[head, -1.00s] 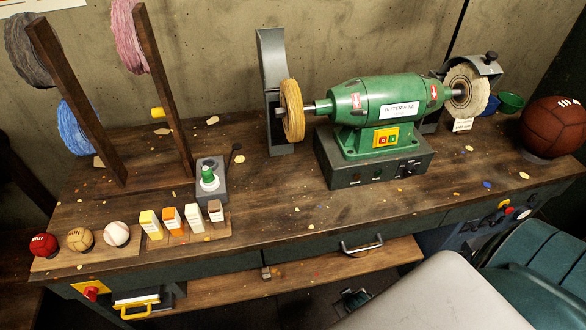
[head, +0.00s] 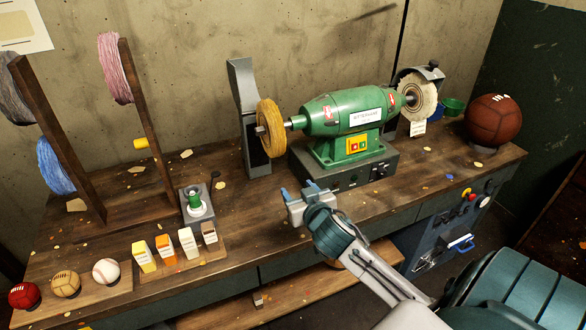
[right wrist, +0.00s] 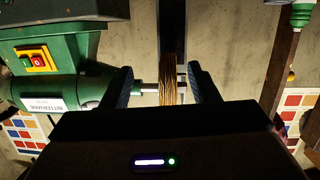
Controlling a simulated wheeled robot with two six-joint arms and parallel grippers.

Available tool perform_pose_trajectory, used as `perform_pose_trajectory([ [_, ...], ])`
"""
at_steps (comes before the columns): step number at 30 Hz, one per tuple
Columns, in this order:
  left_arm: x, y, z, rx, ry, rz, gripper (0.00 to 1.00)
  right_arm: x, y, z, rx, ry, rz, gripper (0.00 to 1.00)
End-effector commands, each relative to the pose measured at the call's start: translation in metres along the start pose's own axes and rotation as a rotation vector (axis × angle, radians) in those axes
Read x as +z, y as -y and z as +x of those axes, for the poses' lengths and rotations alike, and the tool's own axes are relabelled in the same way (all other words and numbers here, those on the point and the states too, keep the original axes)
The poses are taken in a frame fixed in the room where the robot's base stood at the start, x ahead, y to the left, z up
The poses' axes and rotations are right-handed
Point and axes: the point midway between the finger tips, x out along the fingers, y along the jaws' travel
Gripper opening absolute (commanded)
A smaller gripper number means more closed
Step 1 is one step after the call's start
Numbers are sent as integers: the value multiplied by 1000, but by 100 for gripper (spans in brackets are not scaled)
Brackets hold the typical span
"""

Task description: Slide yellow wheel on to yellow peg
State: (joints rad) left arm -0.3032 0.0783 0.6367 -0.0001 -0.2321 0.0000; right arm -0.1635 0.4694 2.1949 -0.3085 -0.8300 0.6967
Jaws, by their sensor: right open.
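The yellow wheel (head: 270,128) sits on the left shaft end of the green bench grinder (head: 345,112). The yellow peg (head: 141,143) sticks out bare from the right post of the wooden rack (head: 145,110), below a pink wheel (head: 115,68). My right gripper (head: 297,190) is open and empty, in front of and below the wheel in the head view. In the right wrist view, the wheel (right wrist: 172,75) shows edge-on between the two open fingers (right wrist: 158,85), apart from them as far as I can tell. My left gripper is not in view.
A grey guard (head: 243,95) stands behind the yellow wheel. A small grey box with a green-topped post (head: 196,200), several labelled blocks (head: 165,250) and three small balls (head: 66,283) lie at left. A brown ball (head: 493,120) sits at right. The bench middle is fairly clear.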

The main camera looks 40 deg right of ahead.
Motion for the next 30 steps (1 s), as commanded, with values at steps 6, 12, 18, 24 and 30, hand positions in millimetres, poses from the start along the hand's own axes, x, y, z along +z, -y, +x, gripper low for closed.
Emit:
perform_pose_trajectory([
  [6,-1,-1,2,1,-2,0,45,-72,0,4,-43,-198,48,55],
  [12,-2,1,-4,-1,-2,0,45,-84,0,15,-47,-218,56,55],
  [18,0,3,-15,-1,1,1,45,-92,1,49,-46,-216,57,55],
  [24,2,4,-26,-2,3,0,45,-99,3,83,-47,-214,57,55],
  [30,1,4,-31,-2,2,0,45,-101,4,104,-47,-215,55,55],
])
